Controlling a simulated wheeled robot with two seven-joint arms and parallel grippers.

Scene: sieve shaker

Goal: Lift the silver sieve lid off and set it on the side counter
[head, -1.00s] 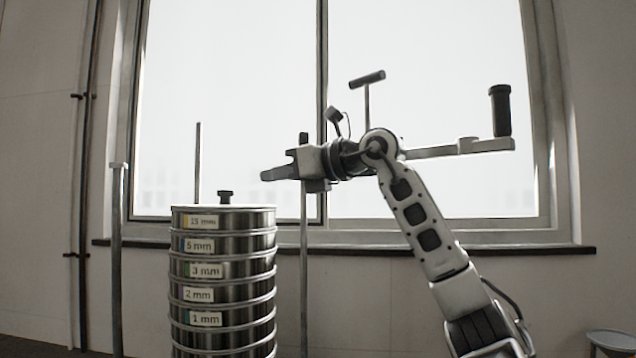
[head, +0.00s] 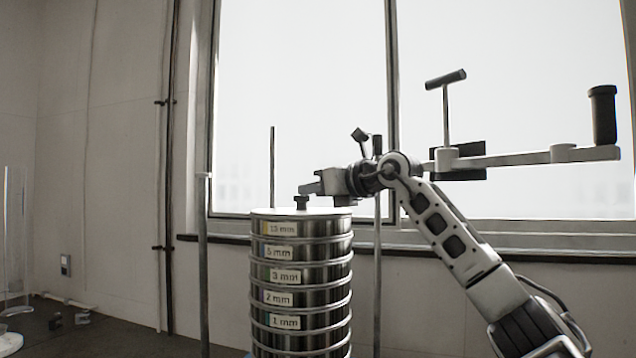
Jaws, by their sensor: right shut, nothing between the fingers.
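The silver lid (head: 283,212) sits flat on top of the sieve stack (head: 287,300), with a dark knob (head: 301,201) standing at its middle. The sieves below carry size labels such as 5 mm, 3 mm and 2 mm. My right gripper (head: 308,187) is shut and empty. It comes in from the right and its tips point left, just above the knob in the picture. Whether the fingers touch the knob cannot be told. My left gripper is not in view.
Upright rods (head: 204,260) stand around the stack. A swing arm with a dark handle (head: 603,115) and a T-handle (head: 446,79) lie behind my right arm. A clear cylinder (head: 16,240) and small dark items (head: 82,317) are at the far left on a dark surface.

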